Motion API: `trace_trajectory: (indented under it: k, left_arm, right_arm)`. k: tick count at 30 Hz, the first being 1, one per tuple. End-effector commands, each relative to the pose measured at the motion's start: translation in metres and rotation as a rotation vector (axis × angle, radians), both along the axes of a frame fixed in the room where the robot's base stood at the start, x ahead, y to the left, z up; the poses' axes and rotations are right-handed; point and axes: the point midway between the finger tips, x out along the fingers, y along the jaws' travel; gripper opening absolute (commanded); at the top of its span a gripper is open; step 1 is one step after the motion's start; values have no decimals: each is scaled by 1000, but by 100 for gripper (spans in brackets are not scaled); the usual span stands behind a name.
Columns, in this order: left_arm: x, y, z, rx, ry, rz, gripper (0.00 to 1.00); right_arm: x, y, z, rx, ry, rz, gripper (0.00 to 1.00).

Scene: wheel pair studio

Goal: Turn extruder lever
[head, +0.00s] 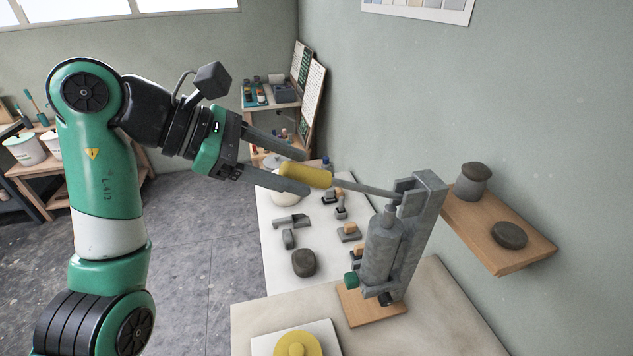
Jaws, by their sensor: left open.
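The extruder (382,245) is a grey upright cylinder on a grey bracket, standing on a small wooden base on the right table. Its lever (366,189) is a grey rod that reaches left from the bracket top and ends in a yellow handle (308,175). The lever slopes slightly up toward the handle. My left gripper (294,163) is open, with its two fingers at the handle's left end, one above and behind, one below. Whether they touch the handle I cannot tell. My right gripper is not in view.
A white table (276,240) with several small tools and dark blocks lies behind the extruder. A yellow disc (298,345) sits on a white board in front. A wooden wall shelf (510,245) with dark pots is close on the right.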

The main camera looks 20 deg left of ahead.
Motion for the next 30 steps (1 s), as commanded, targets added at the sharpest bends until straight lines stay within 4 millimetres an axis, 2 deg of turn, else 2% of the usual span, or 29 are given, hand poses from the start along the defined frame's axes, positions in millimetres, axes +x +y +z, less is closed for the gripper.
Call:
trace_trajectory:
  k: [3,4,6,9,15,30]
  left_arm:
    - [-17,22,16,1,-5,4,64]
    - [-18,24,12,1,-3,1,64]
    - [-22,29,16,1,-3,1,64]
    - [-27,34,24,0,-2,-1,64]
    - [-31,37,32,0,-1,-1,64]
    - [-30,37,32,0,0,-2,64]
  right_arm:
    - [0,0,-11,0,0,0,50]
    - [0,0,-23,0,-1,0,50]
    - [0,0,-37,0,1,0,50]
    - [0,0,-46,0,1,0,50]
    - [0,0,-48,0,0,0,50]
    - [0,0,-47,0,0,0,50]
